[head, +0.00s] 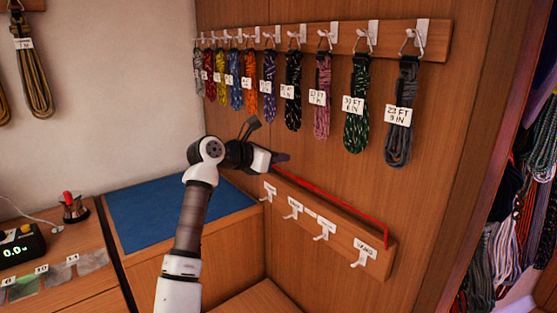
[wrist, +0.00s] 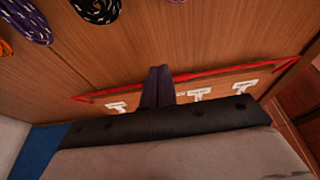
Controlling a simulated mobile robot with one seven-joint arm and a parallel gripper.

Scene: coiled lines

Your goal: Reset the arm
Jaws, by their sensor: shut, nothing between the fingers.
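My gripper (head: 286,157) is shut and empty. In the head view my white and dark arm rises from the bottom, and its end points right, in front of the wood wall just above the lower hook rail (head: 320,220). In the wrist view the two dark fingers of my gripper (wrist: 158,72) lie together, pointing toward the wall. A red line (head: 335,208) runs along the top of the lower rail; it also shows in the wrist view (wrist: 215,72), passing behind the fingers. I cannot tell whether the fingers touch it.
Several labelled coiled lines, including a green one (head: 356,105) and a grey one (head: 400,110), hang from the upper hook rail (head: 345,38). The blue mat (head: 170,212) is bare. A scale display (head: 20,247) stands at left. More coils hang at far right (head: 505,250).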

